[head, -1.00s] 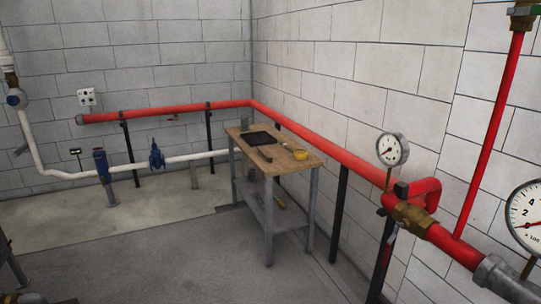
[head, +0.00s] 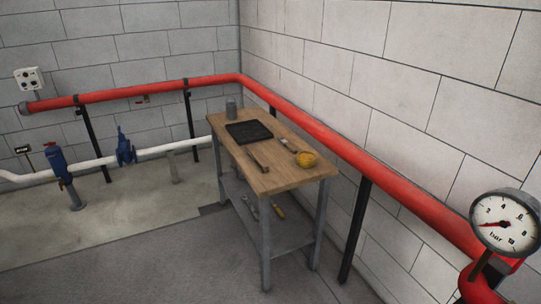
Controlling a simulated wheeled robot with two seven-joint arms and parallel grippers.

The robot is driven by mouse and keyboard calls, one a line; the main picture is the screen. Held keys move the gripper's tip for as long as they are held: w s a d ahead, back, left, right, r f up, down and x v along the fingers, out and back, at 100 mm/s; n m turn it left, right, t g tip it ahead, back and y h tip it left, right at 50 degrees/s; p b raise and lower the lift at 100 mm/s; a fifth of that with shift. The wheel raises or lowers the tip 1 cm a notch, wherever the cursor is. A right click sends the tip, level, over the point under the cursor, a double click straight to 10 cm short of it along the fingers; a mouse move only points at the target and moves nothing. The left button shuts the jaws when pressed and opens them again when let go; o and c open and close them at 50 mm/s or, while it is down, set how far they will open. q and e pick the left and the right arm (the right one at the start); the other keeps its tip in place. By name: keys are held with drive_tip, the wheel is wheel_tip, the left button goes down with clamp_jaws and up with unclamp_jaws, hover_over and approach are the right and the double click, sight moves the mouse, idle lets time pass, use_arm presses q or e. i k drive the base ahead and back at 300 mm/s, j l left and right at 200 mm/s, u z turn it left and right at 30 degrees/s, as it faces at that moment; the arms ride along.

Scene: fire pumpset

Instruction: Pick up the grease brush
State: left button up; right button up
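A wooden-topped workbench (head: 250,179) with grey metal legs stands against the right wall near the corner. Neither of my grippers is in view.
The lower shelf (head: 284,236) holds tools. A red pipe (head: 345,162) runs behind the bench; a gauge (head: 505,221) is at right. The floor in front is clear.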

sight(283, 141)
drive_tip(key=i+j+z, duration=0.1)
drive_tip(key=i, duration=0.35)
drive_tip(key=u, duration=4.35)
drive_tip(key=z, duration=4.4)
